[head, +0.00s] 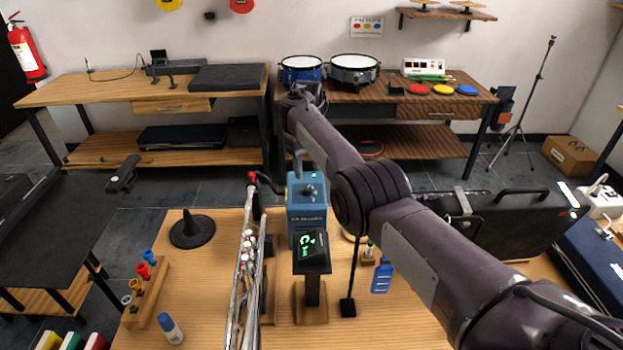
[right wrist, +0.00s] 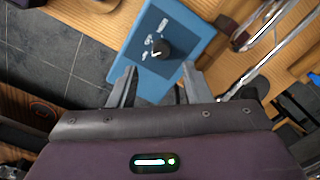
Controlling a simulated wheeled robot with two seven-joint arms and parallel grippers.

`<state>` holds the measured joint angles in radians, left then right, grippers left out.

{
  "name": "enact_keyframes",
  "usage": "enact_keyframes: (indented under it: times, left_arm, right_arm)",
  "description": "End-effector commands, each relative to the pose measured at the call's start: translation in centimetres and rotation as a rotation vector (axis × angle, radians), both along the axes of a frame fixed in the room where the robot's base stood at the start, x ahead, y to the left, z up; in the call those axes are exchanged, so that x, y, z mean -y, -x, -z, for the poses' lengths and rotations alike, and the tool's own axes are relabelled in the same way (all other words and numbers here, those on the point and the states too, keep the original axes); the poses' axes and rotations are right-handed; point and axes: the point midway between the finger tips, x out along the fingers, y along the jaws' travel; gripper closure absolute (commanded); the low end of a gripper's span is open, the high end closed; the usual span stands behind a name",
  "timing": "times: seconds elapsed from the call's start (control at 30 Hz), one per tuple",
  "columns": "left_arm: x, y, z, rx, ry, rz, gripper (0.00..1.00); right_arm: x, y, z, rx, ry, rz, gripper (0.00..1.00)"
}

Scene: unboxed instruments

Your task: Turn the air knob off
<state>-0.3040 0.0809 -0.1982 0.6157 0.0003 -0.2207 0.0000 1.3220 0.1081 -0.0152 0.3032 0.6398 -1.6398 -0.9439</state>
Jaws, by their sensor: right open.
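The air knob (right wrist: 161,48) is a small black round knob with a light pointer line, on the top face of the blue air box (right wrist: 158,72). White markings stand beside the knob. In the head view the blue air box (head: 306,216) stands on the wooden bench, with the knob (head: 310,190) small on top. My right gripper (right wrist: 158,84) is open and empty, its two fingers apart over the box face. The knob shows between and beyond the fingertips, apart from them.
A silver instrument (head: 247,262) stands close left of the box. A small display (head: 312,256) on a wooden stand is in front. A black cone stand (head: 192,230) and a mouthpiece rack (head: 146,290) are at left.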

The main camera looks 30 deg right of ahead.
Motion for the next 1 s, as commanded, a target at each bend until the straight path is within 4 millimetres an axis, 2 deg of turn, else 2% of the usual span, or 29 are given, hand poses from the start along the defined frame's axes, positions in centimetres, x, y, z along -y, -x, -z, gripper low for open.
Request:
enact_keyframes:
  times: [0.1,0.3,0.47,0.73,1.0]
  left_arm:
    - [-0.2,0.3,0.0,-0.005,-0.002,-0.001,1.00]
    - [-0.2,0.1,0.5,-0.002,-0.002,-0.001,1.00]
    - [-0.1,-0.5,0.6,0.008,-0.001,0.000,1.00]
    - [0.2,-1.0,0.5,0.016,0.003,0.002,1.00]
    - [0.3,-0.8,0.5,0.012,0.004,0.003,1.00]
  right_arm:
    - [0.0,0.1,2.2,-0.004,-0.001,-0.001,0.55]
    - [0.0,0.1,5.2,-0.003,-0.001,0.000,0.55]
    - [0.0,0.0,6.1,-0.001,0.000,0.000,0.55]
    - [0.0,0.0,6.2,0.000,0.000,0.000,0.55]
    - [0.0,0.0,6.2,0.000,0.000,0.000,0.91]
